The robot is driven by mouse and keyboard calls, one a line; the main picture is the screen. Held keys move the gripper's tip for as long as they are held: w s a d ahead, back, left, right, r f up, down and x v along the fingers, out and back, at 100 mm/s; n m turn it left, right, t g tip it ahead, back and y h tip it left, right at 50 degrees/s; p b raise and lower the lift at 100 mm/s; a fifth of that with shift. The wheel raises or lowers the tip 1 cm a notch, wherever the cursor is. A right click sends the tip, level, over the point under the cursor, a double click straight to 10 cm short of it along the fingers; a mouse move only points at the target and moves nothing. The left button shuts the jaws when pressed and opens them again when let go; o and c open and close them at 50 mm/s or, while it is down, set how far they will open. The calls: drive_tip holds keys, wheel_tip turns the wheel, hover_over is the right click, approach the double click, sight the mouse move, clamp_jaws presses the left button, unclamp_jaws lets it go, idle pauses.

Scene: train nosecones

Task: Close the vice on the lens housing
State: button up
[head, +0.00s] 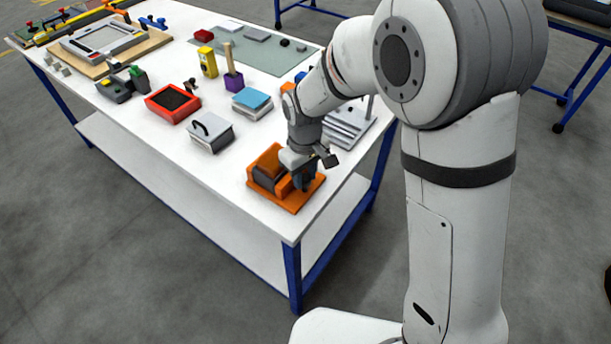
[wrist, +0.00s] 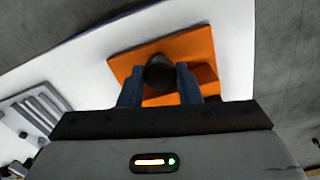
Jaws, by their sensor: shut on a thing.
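An orange vice (head: 293,206) stands near the front corner of the white table. A dark grey block, which looks like the lens housing (head: 268,177), sits between its orange jaws. I cannot see whether any gap is left there. My gripper (head: 304,178) points down at the vice's right end. In the wrist view my gripper's two blue-grey fingers (wrist: 160,82) stand on either side of a dark rounded part, which looks like the vice's knob (wrist: 160,72). The orange base (wrist: 195,45) spreads beyond it. The gripper body hides the rest of the vice.
A grey box with a black handle (head: 209,134), a red tray (head: 172,104) and a blue-topped block (head: 252,101) stand behind the vice. A grey slotted fixture (wrist: 32,115) lies near my gripper. The table in front of the vice is clear to its edge.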

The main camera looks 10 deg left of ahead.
sight(304, 177)
drive_tip(key=shift+m, duration=1)
drive_tip(key=o, duration=1)
drive_tip(key=shift+c, duration=0.2)
wheel_tip(304, 177, up, 8)
drive_tip(key=shift+f+b, duration=0.1)
drive_tip(key=shift+b, duration=0.3)
